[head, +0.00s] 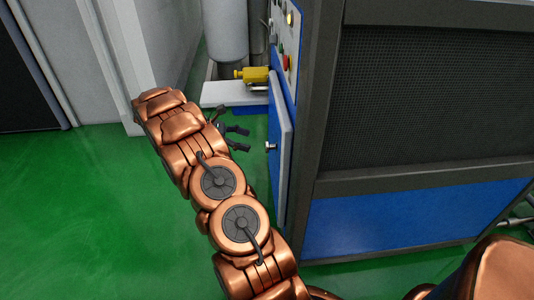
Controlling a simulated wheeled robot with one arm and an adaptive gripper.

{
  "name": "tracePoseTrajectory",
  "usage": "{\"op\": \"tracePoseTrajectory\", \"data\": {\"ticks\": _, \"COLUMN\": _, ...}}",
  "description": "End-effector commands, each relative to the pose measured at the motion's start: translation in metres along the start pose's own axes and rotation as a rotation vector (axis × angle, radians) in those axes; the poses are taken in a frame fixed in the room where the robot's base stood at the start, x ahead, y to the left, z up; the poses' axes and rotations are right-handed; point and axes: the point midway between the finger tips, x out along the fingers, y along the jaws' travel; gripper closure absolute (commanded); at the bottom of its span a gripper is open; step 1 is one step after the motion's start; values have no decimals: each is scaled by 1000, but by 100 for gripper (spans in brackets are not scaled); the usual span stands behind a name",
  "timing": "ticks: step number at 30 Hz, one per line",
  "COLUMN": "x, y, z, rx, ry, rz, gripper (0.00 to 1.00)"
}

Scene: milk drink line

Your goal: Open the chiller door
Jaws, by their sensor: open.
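The chiller (418,215) is a large dark-framed cabinet with blue panels and a black mesh side, filling the right of the head view. Its door (284,150) is a light blue-grey panel on the cabinet's left face, seen nearly edge-on. I cannot tell whether it is fully closed. A small metal handle (270,147) sticks out from the door to the left. My gripper (243,138), at the end of my copper arm, is open and empty. Its dark fingers point right, towards the handle, with a small gap between them and it.
A control panel (286,40) with coloured buttons sits above the door. A yellow fitting (255,75) and a white ledge (235,93) stand behind my gripper, near a grey cylinder (225,30). A white wall post (130,50) is at left. The green floor at left is clear.

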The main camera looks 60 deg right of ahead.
Motion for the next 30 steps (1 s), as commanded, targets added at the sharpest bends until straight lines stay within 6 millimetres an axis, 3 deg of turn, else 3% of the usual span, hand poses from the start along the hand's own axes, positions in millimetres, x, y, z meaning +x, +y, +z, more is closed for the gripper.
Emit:
{"op": "tracePoseTrajectory", "data": {"ticks": 1, "x": 7, "y": 4, "z": -9, "rx": -8, "ry": -11, "rz": -2, "gripper": 29}}
{"op": "tracePoseTrajectory", "data": {"ticks": 6, "x": 17, "y": 11, "z": -18, "rx": -30, "ry": -35, "rz": -3, "gripper": 29}}
{"op": "tracePoseTrajectory", "data": {"ticks": 14, "x": 32, "y": 12, "z": -16, "rx": -31, "ry": -40, "rz": -5, "gripper": 29}}
{"op": "tracePoseTrajectory", "data": {"ticks": 24, "x": 80, "y": 12, "z": -14, "rx": -30, "ry": -39, "rz": -6, "gripper": 29}}
{"op": "tracePoseTrajectory", "data": {"ticks": 30, "x": 94, "y": 12, "z": -14, "rx": -29, "ry": -37, "rz": -2, "gripper": 29}}
